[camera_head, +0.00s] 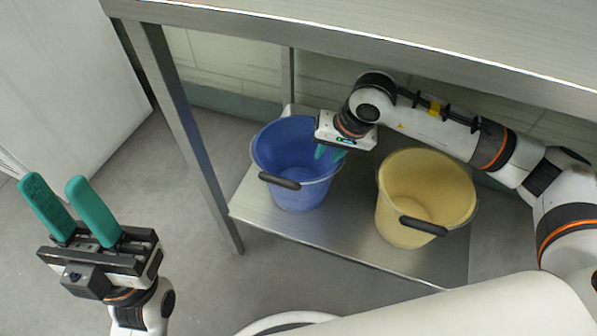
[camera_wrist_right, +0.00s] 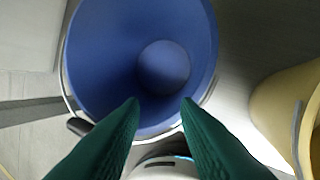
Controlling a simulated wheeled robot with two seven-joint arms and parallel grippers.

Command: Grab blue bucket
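The blue bucket (camera_head: 292,190) stands upright on the lower metal shelf, its black handle grip (camera_head: 279,181) hanging at the front. My right gripper (camera_head: 331,153) is at the bucket's right rim, with its green fingers pointing toward the bucket. In the right wrist view the blue bucket (camera_wrist_right: 100,50) fills the upper middle, and the right gripper (camera_wrist_right: 160,108) has its fingers apart with nothing clearly between them. Whether a finger touches the rim I cannot tell. My left gripper (camera_head: 68,208) is open and empty at the left, pointing up, away from the shelf.
A yellow bucket (camera_head: 393,228) stands right of the blue one on the same shelf (camera_head: 345,235). The metal tabletop (camera_head: 420,25) overhangs both buckets. A table leg (camera_head: 187,125) stands left of the blue bucket. The floor at left is clear.

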